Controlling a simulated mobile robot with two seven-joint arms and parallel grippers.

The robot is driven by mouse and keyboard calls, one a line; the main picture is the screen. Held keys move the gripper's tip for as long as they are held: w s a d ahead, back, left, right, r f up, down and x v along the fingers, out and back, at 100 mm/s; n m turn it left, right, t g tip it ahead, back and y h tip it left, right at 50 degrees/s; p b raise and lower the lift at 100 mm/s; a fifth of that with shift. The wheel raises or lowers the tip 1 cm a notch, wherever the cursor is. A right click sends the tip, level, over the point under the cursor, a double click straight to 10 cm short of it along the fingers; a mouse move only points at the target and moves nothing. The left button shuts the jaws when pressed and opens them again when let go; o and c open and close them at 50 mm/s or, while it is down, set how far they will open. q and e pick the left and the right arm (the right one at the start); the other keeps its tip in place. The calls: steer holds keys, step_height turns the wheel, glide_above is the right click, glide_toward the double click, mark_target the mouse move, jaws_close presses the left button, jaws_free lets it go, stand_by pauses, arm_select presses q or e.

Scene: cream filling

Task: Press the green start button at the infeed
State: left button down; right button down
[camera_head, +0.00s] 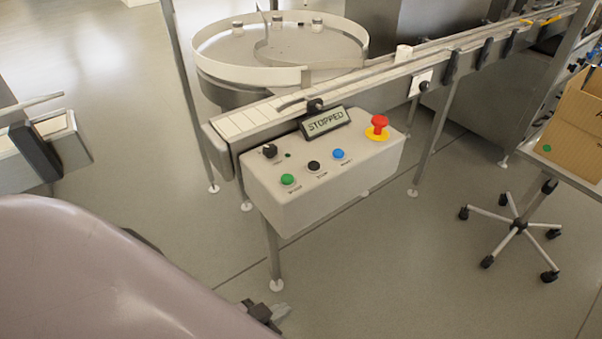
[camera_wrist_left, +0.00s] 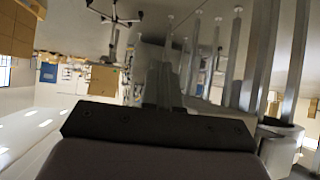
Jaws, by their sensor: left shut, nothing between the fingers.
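The green start button (camera_head: 288,180) is at the front left of the light grey control box (camera_head: 325,175) at the near end of the conveyor. A black button (camera_head: 314,166) and a blue button (camera_head: 338,154) sit in a row to its right. A small display (camera_head: 326,121) above them reads STOPPED. My left gripper (camera_head: 279,311) is low at the bottom of the head view, below the box and apart from it. Its shut, empty fingers also show in the left wrist view (camera_wrist_left: 164,85). The button cannot be made out in the wrist view. My right gripper is out of view.
A red emergency stop (camera_head: 377,128) on a yellow base and a black knob (camera_head: 269,151) are on the same box. A round turntable (camera_head: 280,45) stands behind the conveyor (camera_head: 400,70). A cardboard box (camera_head: 572,125) stands at the right. Free floor lies before the control box.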

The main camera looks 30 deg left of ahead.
arm_select(q)
steer(key=shift+w+d, duration=0.1)
stand_by(0.3)
steer(key=w+a+r+m+p, duration=0.1)
steer(key=w+a+r+m, duration=0.1)
steer(key=w+r, duration=0.3)
steer(key=w+a+r+m+g+h+p, duration=0.1)
steer(key=w+r+m, duration=0.2)
steer(key=w+r, duration=0.3)
steer(key=w+a+r+m+p, duration=0.1)
steer(key=w+r, duration=0.4)
steer(key=r, duration=0.9)
steer(key=shift+w+a+m+p, duration=0.2)
steer(key=shift+a+m, duration=0.25)
steer(key=shift+m, duration=0.2)
steer(key=shift+w+a+m+p, duration=0.2)
steer(key=shift+a+m, duration=0.2)
steer(key=shift+m, duration=0.25)
steer(key=a+r+m, duration=0.1)
steer(key=a+r, duration=0.3)
steer(key=r, duration=0.2)
steer(key=shift+w+r+g+y+p, duration=0.25)
steer(key=shift+r+g+y+p, duration=0.05)
steer(key=shift+r, duration=0.05)
